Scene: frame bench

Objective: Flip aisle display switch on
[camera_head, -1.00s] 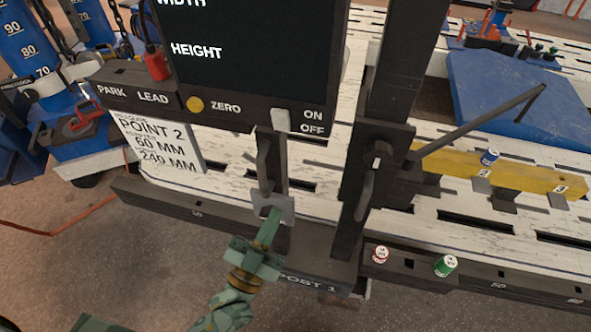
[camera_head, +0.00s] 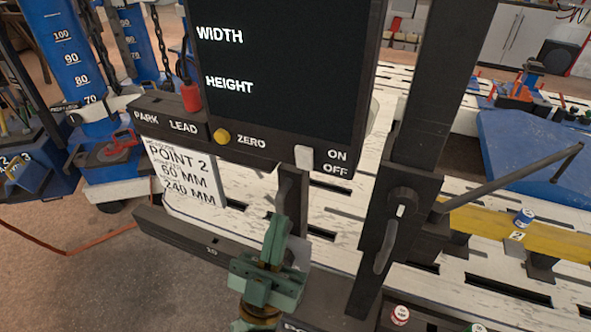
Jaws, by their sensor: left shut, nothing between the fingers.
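The aisle display (camera_head: 300,70) is a dark panel with a black screen reading WIDTH and HEIGHT. Its white switch (camera_head: 304,157) sits on the lower bezel beside the ON and OFF labels. Whether the switch is up or down is hard to tell; the screen shows no figures. My left gripper (camera_head: 277,228) is green, shut and empty, pointing up below the switch and apart from it. It hides part of the post behind it. My right gripper is not in view.
A yellow ZERO button (camera_head: 222,136) and a red lead plug (camera_head: 191,97) are left of the switch. A dark post with a lever (camera_head: 386,245) stands to the right. A white POINT 2 card (camera_head: 183,172) hangs below the panel. Open floor lies at lower left.

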